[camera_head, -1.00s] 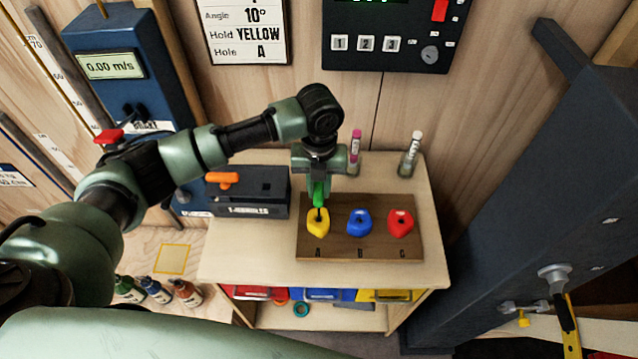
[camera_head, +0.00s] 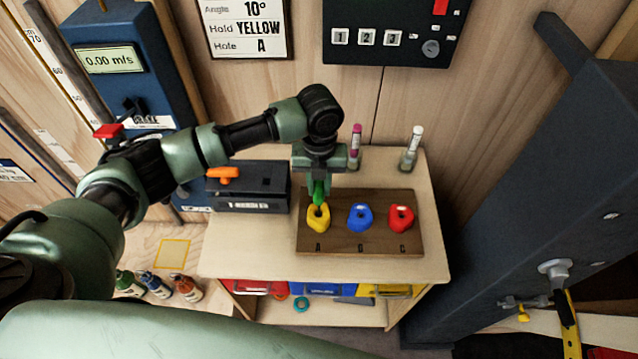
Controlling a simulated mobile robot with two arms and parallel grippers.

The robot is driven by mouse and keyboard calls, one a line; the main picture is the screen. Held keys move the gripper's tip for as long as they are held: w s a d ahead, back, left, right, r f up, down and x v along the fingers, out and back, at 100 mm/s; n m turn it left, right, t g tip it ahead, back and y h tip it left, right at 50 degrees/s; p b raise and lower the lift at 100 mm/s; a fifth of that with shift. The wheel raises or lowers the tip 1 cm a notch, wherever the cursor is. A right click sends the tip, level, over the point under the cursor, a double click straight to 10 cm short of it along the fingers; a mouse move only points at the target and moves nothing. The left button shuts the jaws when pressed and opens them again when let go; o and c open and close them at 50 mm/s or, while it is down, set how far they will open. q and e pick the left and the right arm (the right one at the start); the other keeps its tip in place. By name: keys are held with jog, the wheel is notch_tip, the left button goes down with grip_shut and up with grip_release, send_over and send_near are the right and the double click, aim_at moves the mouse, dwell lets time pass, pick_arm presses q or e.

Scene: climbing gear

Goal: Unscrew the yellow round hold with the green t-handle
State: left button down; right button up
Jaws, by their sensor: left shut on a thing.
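The yellow round hold (camera_head: 318,220) sits at the left spot, marked A, on a brown wooden board (camera_head: 360,241). My left gripper (camera_head: 319,184) points down above it, shut on the green t-handle (camera_head: 318,196). The lower end of the t-handle reaches down to the top of the yellow hold; I cannot tell how deep it sits in it. A blue hold (camera_head: 360,218) and a red hold (camera_head: 401,218) sit to the right on the same board. My right gripper is not in view.
A dark t-handle box (camera_head: 252,190) with an orange t-handle (camera_head: 223,173) stands left of the board. Two markers stand behind the board, one pink-capped (camera_head: 356,140), one white-capped (camera_head: 413,145). Coloured bins (camera_head: 330,290) sit under the tabletop. A dark blue post (camera_head: 520,190) bounds the right.

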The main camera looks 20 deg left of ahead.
pick_arm(q)
jog(key=shift+f, duration=0.15)
jog(key=n, duration=0.4)
jog(key=shift+s+n, duration=0.1)
jog(key=shift+n, duration=0.2)
jog(key=n, duration=0.6)
jog(key=shift+r, duration=1.5)
